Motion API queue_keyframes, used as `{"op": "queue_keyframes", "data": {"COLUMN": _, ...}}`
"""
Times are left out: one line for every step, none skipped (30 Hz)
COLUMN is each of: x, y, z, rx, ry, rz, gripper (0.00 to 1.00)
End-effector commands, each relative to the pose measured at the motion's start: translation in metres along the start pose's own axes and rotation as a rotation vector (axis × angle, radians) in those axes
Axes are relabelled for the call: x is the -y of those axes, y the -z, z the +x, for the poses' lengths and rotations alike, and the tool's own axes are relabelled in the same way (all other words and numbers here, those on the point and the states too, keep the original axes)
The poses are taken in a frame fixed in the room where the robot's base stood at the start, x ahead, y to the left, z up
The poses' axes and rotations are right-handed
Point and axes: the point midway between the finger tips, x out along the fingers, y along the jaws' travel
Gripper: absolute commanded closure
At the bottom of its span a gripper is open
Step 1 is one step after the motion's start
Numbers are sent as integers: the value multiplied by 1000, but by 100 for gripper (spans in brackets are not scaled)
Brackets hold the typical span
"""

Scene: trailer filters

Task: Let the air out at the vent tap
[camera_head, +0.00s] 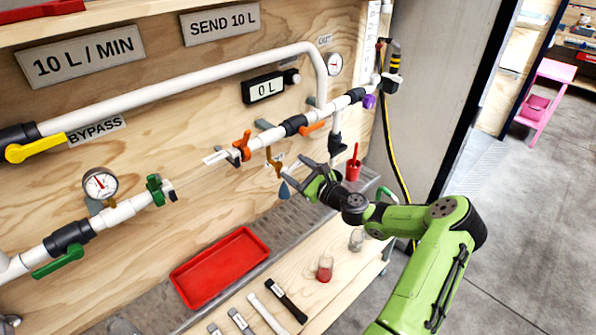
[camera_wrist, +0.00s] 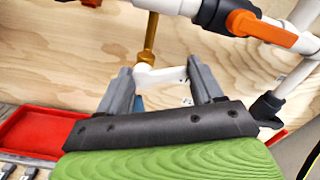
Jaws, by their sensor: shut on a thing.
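The vent tap (camera_head: 272,162) is a thin brass piece hanging below the white pipe run, near an orange clip. In the wrist view its brass stem (camera_wrist: 150,40) comes down to a white lever (camera_wrist: 162,76). My gripper (camera_head: 290,173) is at this tap, and in the wrist view its two grey fingers (camera_wrist: 160,68) stand on either side of the white lever, shut on it. A blue drop-shaped piece (camera_head: 284,191) hangs just below the tap, mostly hidden by a finger in the wrist view.
The white pipe with the orange lever (camera_wrist: 262,28) runs close above my gripper. A red tray (camera_head: 222,266) lies on the shelf below. A display (camera_head: 264,89) reads 0 L.

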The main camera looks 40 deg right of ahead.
Motion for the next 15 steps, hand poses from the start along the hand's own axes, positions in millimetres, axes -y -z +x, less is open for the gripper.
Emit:
{"op": "queue_keyframes", "data": {"x": -1, "y": 0, "z": 0, "rx": -1, "ry": -1, "rz": -46, "gripper": 65}}
{"op": "queue_keyframes", "data": {"x": -1, "y": -1, "z": 0, "rx": -1, "ry": -1, "rz": -75, "gripper": 65}}
{"op": "queue_keyframes", "data": {"x": -2, "y": -2, "z": 0, "rx": -1, "ry": -1, "rz": -113, "gripper": 65}}
{"op": "queue_keyframes", "data": {"x": -2, "y": -2, "z": 0, "rx": 0, "ry": -2, "rz": -142, "gripper": 65}}
{"op": "queue_keyframes", "data": {"x": -2, "y": -3, "z": 0, "rx": 0, "ry": -2, "rz": -171, "gripper": 65}}
{"op": "queue_keyframes", "data": {"x": -3, "y": -3, "z": 0, "rx": 0, "ry": -2, "rz": -209, "gripper": 65}}
{"op": "queue_keyframes", "data": {"x": -4, "y": -4, "z": 0, "rx": 0, "ry": -1, "rz": -237, "gripper": 65}}
{"op": "queue_keyframes", "data": {"x": -4, "y": -4, "z": 0, "rx": 0, "ry": -1, "rz": -266, "gripper": 65}}
{"op": "queue_keyframes", "data": {"x": -4, "y": -5, "z": 0, "rx": 0, "ry": -1, "rz": -303, "gripper": 65}}
{"op": "queue_keyframes", "data": {"x": -5, "y": -5, "z": 0, "rx": 0, "ry": -1, "rz": -332, "gripper": 65}}
{"op": "queue_keyframes", "data": {"x": -5, "y": -6, "z": 0, "rx": 0, "ry": -1, "rz": -362, "gripper": 65}}
{"op": "queue_keyframes", "data": {"x": -6, "y": -6, "z": 0, "rx": 0, "ry": -1, "rz": -400, "gripper": 65}}
{"op": "queue_keyframes", "data": {"x": -6, "y": -7, "z": 0, "rx": 0, "ry": -1, "rz": -427, "gripper": 65}}
{"op": "queue_keyframes", "data": {"x": -7, "y": -7, "z": 0, "rx": 0, "ry": -1, "rz": -456, "gripper": 65}}
{"op": "queue_keyframes", "data": {"x": -8, "y": -8, "z": 0, "rx": 1, "ry": -1, "rz": -494, "gripper": 65}}
